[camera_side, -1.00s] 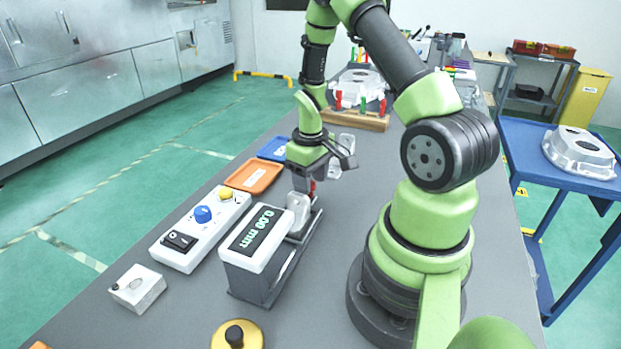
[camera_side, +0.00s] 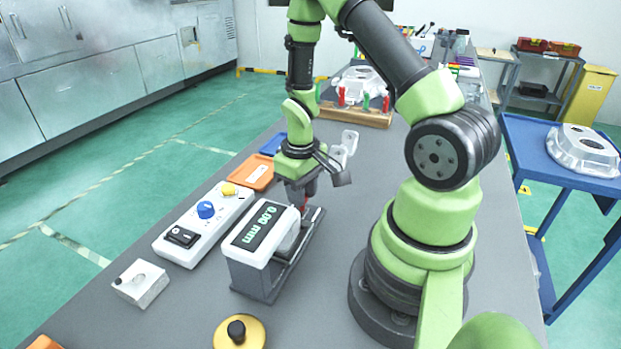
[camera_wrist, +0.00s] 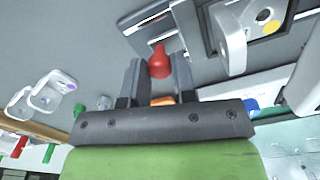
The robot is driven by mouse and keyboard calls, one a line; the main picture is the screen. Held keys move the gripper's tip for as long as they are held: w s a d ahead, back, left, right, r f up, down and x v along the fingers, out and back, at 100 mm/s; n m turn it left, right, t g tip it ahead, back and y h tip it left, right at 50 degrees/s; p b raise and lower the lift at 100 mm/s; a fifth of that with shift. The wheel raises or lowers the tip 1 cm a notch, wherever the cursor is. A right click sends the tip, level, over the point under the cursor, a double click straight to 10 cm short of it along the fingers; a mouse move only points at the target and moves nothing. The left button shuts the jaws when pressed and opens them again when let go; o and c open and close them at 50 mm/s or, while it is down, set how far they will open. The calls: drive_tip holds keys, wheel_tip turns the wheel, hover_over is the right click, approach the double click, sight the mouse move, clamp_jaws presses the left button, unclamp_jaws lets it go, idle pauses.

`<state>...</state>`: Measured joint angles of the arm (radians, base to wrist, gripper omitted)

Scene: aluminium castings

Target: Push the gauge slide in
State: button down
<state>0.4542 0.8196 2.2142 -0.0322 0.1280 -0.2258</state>
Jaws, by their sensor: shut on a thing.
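The gauge (camera_side: 262,235) is a white-topped grey box in the side view; its display reads 0.00 mm. Its slide (camera_side: 314,218) is a dark rail reaching out of the far side, and a small silver casting (camera_side: 288,241) on it sits partly under the gauge's head. The casting also shows in the wrist view (camera_wrist: 232,42). My gripper (camera_side: 304,203) is at the slide's far end. In the wrist view its fingers (camera_wrist: 157,72) are shut on the slide's red knob (camera_wrist: 159,61). The inner part of the slide is hidden under the gauge.
A white control box (camera_side: 204,222) with a blue knob stands left of the gauge. An orange tray (camera_side: 251,172) and blue tray (camera_side: 272,145) lie behind it. Loose castings (camera_side: 344,147) are beyond my gripper. A yellow disc with a black knob (camera_side: 238,333) is in front.

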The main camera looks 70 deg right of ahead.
drive_tip(key=shift+a, duration=0.6)
drive_tip(key=c, duration=0.9)
unclamp_jaws()
drive_tip(key=shift+r, duration=0.1)
wheel_tip(320, 180, up, 10)
drive_tip(key=shift+f, duration=0.1)
